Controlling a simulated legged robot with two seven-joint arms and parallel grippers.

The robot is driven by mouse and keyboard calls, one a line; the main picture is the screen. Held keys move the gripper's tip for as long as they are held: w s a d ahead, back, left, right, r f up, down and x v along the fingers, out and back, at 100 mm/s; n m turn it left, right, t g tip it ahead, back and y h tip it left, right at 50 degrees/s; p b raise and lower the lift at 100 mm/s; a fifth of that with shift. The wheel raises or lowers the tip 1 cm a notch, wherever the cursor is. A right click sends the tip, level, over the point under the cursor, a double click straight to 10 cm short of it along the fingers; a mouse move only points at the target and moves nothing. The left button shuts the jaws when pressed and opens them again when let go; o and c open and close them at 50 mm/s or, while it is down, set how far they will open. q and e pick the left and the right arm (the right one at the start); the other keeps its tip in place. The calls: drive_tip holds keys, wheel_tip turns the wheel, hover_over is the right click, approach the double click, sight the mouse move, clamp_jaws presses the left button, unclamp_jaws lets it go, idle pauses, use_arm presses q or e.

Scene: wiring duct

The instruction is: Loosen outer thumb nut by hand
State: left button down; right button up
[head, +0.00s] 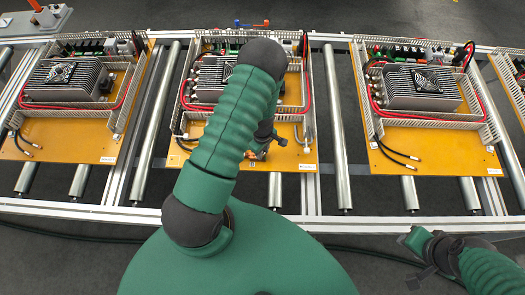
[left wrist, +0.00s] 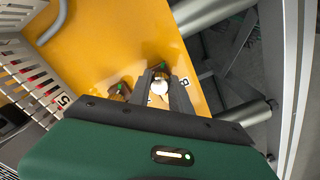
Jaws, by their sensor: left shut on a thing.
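The middle orange panel (head: 195,155) lies on the roller conveyor, with my left arm reaching over it. My left gripper (head: 262,146) is low at the panel's front edge, partly hidden by the arm. In the left wrist view, its fingers (left wrist: 163,78) are shut on a small thumb nut with a pale, round top (left wrist: 158,86), near the panel edge. A second brassy terminal with a green top (left wrist: 119,90) stands to its left, apart from the fingers. My right gripper (head: 425,248) hangs at the lower right, off the conveyor; its jaw opening is unclear.
A finned power unit with a fan (head: 212,80) and white slotted duct (head: 187,105) sit on the middle panel. Similar panels stand left (head: 60,145) and right (head: 425,160). Bare rollers (head: 340,150) lie between panels.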

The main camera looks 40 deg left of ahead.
use_arm(q)
drive_tip(key=shift+s+r+n+p, duration=0.1)
drive_tip(key=shift+n+p, duration=0.25)
drive_tip(key=shift+n, duration=0.75)
drive_tip(key=n+p, duration=0.2)
drive_tip(key=n, duration=0.4)
drive_tip(key=shift+r, duration=0.15)
drive_tip(key=shift+n, duration=1)
drive_tip(key=shift+f+n, duration=0.3)
drive_tip(key=c, duration=1.3)
unclamp_jaws()
drive_tip(key=shift+w, duration=0.2)
